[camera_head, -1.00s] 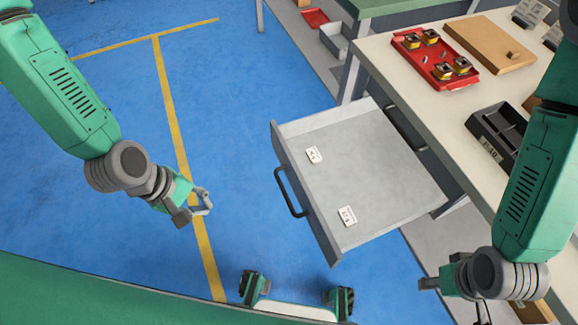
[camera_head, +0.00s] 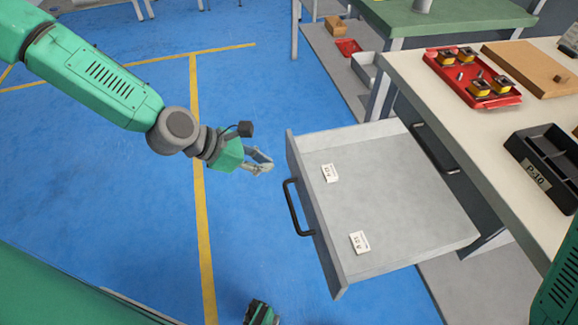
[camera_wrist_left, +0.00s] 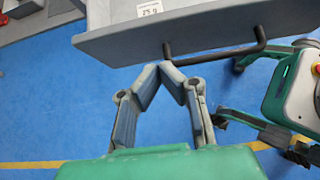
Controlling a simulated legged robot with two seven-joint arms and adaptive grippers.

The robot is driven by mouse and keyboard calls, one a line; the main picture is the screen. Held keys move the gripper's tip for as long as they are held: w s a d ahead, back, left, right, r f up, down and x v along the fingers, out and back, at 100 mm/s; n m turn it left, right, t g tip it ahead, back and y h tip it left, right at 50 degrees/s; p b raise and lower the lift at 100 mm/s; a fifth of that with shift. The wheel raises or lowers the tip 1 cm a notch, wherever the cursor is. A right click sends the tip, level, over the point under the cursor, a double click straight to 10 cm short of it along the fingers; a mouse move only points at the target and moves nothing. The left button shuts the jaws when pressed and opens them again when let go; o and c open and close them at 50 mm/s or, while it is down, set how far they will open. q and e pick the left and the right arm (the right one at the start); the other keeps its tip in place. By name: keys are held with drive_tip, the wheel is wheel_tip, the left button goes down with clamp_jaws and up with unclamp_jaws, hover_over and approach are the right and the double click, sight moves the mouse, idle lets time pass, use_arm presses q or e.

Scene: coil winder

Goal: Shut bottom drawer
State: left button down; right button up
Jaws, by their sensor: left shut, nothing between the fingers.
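The bottom drawer (camera_head: 390,200) is pulled far out of the bench. It is grey, with a dark bar handle (camera_head: 293,208) on its front panel, and two small white labelled cards lie inside. My left gripper (camera_head: 268,163) is shut and empty, in front of the drawer front near its far end, apart from the handle. In the left wrist view the shut fingertips (camera_wrist_left: 165,65) point at the drawer front (camera_wrist_left: 185,33), with the handle (camera_wrist_left: 215,50) ahead and to the right. My right gripper is out of the head view; only a piece of my right arm shows at the lower right.
The bench top (camera_head: 405,70) carries a red tray (camera_head: 465,85) of yellow-and-dark parts, a brown board (camera_head: 530,70) and a black bin (camera_head: 535,170). Another drawer front (camera_head: 430,140) shows in the bench behind the open drawer. The blue floor before the drawer is free.

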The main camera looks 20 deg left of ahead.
sight(297, 165)
use_arm(q)
drive_tip(key=w+d+f, duration=0.1)
drive_tip(key=w+d+b, duration=0.1)
drive_tip(key=d, duration=0.1)
drive_tip(key=shift+w+f, duration=0.15)
drive_tip(key=shift+f, duration=0.25)
drive_tip(key=shift+w+d, duration=0.3)
drive_tip(key=shift+w, duration=0.05)
drive_tip(key=shift+w+d, duration=0.1)
drive_tip(key=shift+d, duration=0.2)
drive_tip(key=shift+d+r, duration=0.1)
